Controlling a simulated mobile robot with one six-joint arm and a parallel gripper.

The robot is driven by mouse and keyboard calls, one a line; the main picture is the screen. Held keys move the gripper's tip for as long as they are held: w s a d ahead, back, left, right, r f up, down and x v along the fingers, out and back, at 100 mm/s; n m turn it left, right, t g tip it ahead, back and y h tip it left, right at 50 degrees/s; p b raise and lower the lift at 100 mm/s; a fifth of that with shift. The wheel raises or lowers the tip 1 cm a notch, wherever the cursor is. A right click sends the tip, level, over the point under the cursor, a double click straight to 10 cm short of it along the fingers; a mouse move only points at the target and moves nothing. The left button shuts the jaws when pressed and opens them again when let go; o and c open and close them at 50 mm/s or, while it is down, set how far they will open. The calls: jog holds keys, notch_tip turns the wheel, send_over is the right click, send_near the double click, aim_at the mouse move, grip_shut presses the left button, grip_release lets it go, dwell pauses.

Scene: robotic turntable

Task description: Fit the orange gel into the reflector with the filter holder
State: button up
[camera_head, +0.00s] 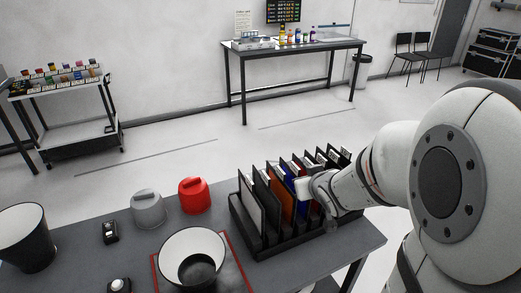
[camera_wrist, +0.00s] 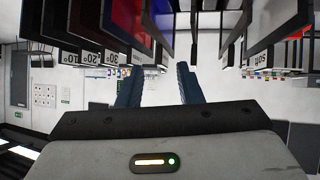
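The orange gel (camera_head: 286,204) stands upright in a black slotted rack (camera_head: 262,246), between a dark panel and a blue panel (camera_head: 301,195). The reflector, seemingly the white-lined bowl (camera_head: 190,246) with a dark centre, sits on a red-edged square at the front of the table. My gripper (camera_wrist: 158,88) shows two fingers apart in the wrist view, with nothing visible between them. In the head view it is at the rack, over the panels right of the orange gel; its fingertips are hard to make out there. I cannot tell which item is the filter holder.
A red canister (camera_head: 194,196) and a grey canister (camera_head: 148,208) stand left of the rack. A black bucket (camera_head: 30,245) is at the left edge, with small black devices (camera_head: 110,231) nearby. Labelled panels (camera_wrist: 88,57) crowd both sides of the fingers in the wrist view.

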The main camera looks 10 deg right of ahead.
aim_at(283, 172)
jog(key=shift+w+a+f+n+t+y+p, duration=0.25)
jog(key=shift+w+a+f+y+p, duration=0.25)
jog(key=shift+w+a, duration=0.7)
jog(key=shift+w+a+f+n+t+y+p, duration=0.3)
jog(key=shift+w+a+f+y, duration=0.45)
jog(key=shift+w, duration=0.9)
jog(key=shift+w+a+f+n+t+y+p, duration=0.25)
jog(key=shift+w+a+f+y+p, duration=0.4)
jog(key=shift+w, duration=0.8)
jog(key=shift+a+r, duration=0.2)
grip_shut()
